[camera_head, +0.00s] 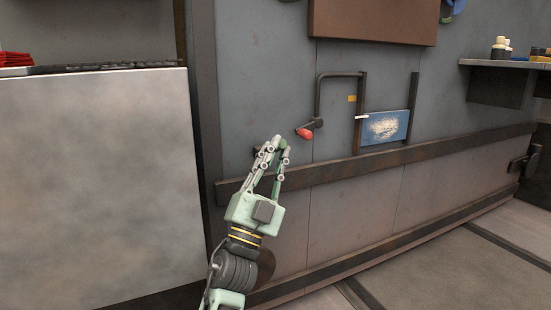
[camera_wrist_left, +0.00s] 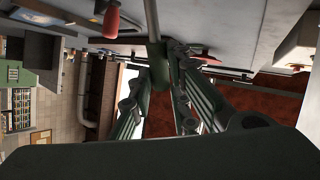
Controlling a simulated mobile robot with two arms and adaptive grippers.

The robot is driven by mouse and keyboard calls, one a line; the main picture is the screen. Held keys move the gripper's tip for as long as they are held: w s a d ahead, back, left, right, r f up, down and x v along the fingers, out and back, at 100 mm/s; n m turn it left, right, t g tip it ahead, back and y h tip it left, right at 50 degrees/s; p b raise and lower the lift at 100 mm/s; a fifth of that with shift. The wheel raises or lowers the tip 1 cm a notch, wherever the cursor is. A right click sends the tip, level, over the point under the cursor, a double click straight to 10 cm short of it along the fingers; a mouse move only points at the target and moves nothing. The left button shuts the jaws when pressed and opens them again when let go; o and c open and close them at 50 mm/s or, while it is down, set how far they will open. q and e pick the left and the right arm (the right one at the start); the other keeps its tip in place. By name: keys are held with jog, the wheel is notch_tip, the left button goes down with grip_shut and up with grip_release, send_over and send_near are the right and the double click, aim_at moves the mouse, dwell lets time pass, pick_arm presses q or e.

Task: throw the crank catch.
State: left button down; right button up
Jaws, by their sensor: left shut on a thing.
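The crank shows in the head view as a dark bent arm with a red handle (camera_head: 304,133) on the grey wall panel. In the left wrist view the red handle (camera_wrist_left: 111,20) hangs at the upper left, apart from my fingers. My left gripper (camera_head: 276,146) is at the wall, just left of and below the red handle. In the left wrist view its fingers (camera_wrist_left: 163,66) are closed around the dark end of a thin grey lever (camera_wrist_left: 151,18), which looks like the crank catch. The fingers hide most of the catch in the head view. My right gripper is not in view.
A blue panel with a pale patch (camera_head: 385,127) sits between dark uprights right of the crank. A dark horizontal rail (camera_head: 400,158) crosses the wall below. A large pale block (camera_head: 95,190) stands at the left. A shelf with small jars (camera_head: 500,64) is at the right.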

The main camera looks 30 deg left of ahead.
pick_arm(q)
jog(key=shift+d+f, duration=0.1)
jog(key=c, duration=1.6)
grip_release()
jog(key=shift+c, duration=0.2)
notch_tip(320, 180, up, 10)
